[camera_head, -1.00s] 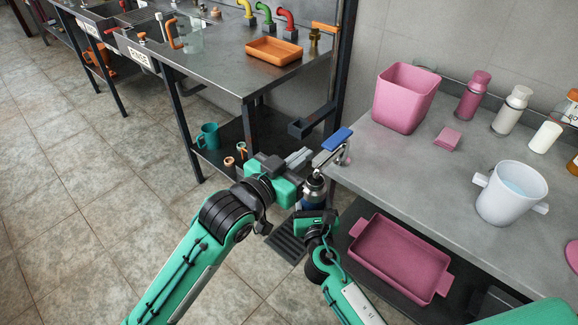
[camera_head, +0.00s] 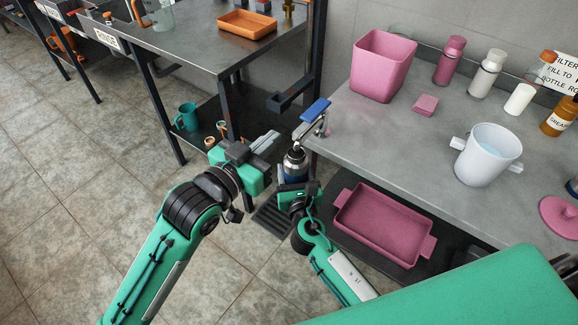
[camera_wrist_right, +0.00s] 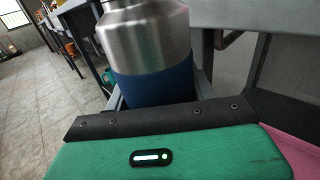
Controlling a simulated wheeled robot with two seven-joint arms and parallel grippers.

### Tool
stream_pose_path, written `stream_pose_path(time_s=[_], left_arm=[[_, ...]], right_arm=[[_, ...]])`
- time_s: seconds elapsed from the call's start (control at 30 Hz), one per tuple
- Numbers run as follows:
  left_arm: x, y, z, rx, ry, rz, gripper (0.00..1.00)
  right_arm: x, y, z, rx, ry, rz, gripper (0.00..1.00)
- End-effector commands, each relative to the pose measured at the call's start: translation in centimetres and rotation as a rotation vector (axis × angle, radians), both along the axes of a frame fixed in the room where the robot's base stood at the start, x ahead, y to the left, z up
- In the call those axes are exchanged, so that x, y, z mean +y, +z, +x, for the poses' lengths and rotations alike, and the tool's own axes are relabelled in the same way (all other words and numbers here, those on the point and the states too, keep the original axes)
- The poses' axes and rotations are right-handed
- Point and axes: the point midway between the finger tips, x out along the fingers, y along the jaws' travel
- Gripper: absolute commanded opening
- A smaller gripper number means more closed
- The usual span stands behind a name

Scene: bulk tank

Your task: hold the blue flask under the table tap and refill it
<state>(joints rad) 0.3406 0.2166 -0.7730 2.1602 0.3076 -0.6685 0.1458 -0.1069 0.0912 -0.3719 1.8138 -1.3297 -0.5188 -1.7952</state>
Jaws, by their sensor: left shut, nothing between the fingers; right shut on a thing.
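The blue flask (camera_head: 295,161), with a bare steel upper part and blue body, stands about upright under the table tap (camera_head: 301,132). My right gripper (camera_head: 296,180) is shut around its body. In the right wrist view the flask (camera_wrist_right: 150,50) fills the middle, its top cut off by the frame. The tap has a blue lever (camera_head: 316,109) on top and sits at the left edge of the grey table. The flask mouth is just below the spout; I cannot make out any water. My left gripper (camera_head: 268,142) is shut and empty, left of the flask and below the lever.
A grey table (camera_head: 400,145) on the right holds a pink bin (camera_head: 383,66), bottles and a white pot (camera_head: 487,155). A pink tray (camera_head: 382,225) lies below. A dark drain grate (camera_head: 270,222) is on the floor. A steel bench (camera_head: 200,45) stands back left.

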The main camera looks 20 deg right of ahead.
Motion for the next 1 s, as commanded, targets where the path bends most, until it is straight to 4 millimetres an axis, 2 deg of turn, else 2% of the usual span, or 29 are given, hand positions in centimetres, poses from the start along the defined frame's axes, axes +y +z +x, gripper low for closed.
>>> stream_pose_path(time_s=[1.0], left_arm=[[0.0,-0.2,0.0,0.0,0.0,0.0,0.0]], right_arm=[[4.6,0.0,-3.6,0.0,0.001,0.001,0.24]])
